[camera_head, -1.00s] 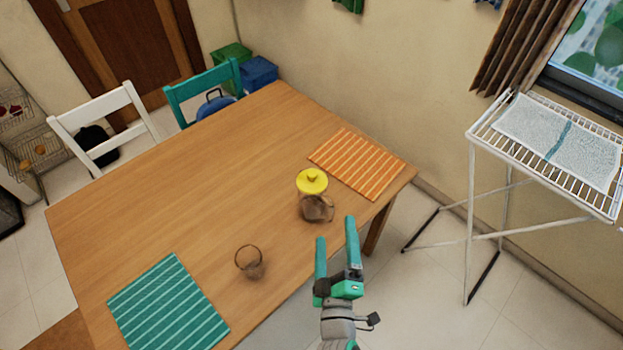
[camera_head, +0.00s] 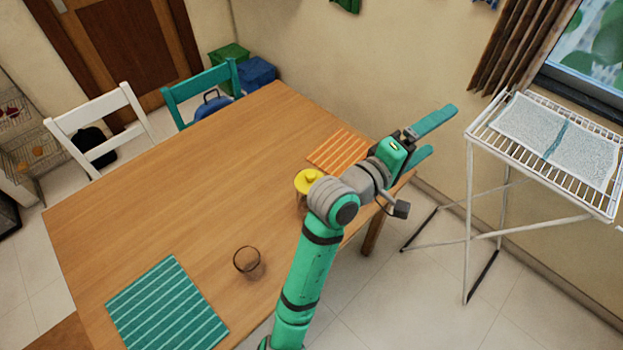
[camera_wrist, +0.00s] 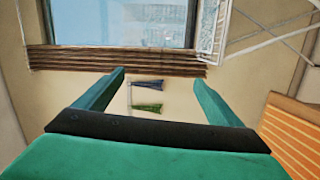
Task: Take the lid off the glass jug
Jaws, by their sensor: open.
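The glass jug (camera_head: 302,203) stands on the wooden table in the head view, with its yellow lid (camera_head: 307,180) on top. My arm hides much of the jug and part of the lid. My gripper (camera_head: 442,137) is open and empty, raised to the right of the jug and pointing right, away from it. In the wrist view both fingers of my gripper (camera_wrist: 162,92) are spread apart with nothing between them. The jug and lid are not in the wrist view.
On the table (camera_head: 190,200) are a small glass (camera_head: 248,262), a teal striped mat (camera_head: 167,303) and an orange striped mat (camera_head: 335,150). A white drying rack (camera_head: 487,128) with a cloth stands at the right. Two chairs are at the far left. The table's middle is clear.

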